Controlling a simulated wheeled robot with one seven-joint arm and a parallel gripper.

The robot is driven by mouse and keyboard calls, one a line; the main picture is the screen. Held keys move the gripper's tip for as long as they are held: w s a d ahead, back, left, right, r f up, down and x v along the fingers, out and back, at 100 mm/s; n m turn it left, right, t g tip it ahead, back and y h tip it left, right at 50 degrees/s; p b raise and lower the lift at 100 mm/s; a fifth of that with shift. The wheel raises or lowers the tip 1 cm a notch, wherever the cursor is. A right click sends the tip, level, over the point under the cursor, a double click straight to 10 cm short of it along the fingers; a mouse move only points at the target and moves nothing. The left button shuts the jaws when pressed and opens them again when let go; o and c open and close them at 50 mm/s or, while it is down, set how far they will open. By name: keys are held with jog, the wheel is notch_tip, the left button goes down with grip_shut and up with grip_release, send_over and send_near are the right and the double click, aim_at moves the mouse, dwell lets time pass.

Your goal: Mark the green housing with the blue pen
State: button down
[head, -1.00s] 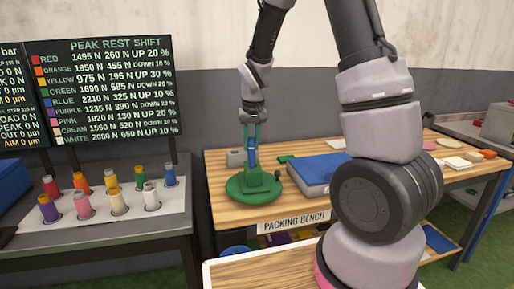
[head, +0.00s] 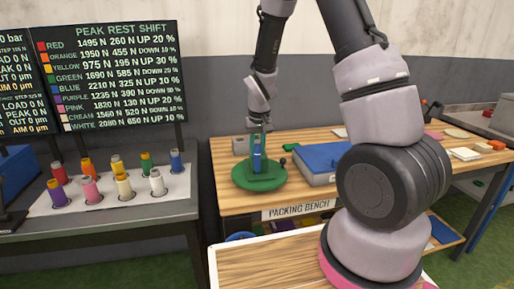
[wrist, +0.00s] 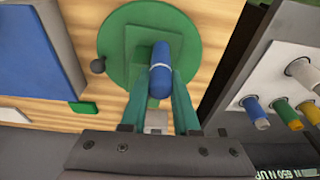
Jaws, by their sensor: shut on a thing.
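In the head view the pen (head: 257,160) hangs roughly upright between my green fingers, low over the round green turntable (head: 273,181) on the packing bench. The turntable also shows in the wrist view (wrist: 113,50). The green housing (wrist: 137,42) stands on the turntable, partly hidden behind the pen and fingers. I cannot tell whether the pen touches the housing.
A grey box with a blue top (head: 318,162) stands right of the turntable, with a dark-knobbed lever (head: 290,147) between them. A rack (head: 108,199) with several coloured pens is at left. A results board (head: 115,72) stands behind the rack.

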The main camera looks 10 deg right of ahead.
jog(key=shift+f, duration=0.75)
dwell(0.7)
jog(key=shift+s+d, duration=0.15)
jog(key=shift+d, duration=1.25)
dwell(0.5)
notch_tip(320, 180, up, 7)
dwell(0.7)
jog(key=shift+s, duration=0.1)
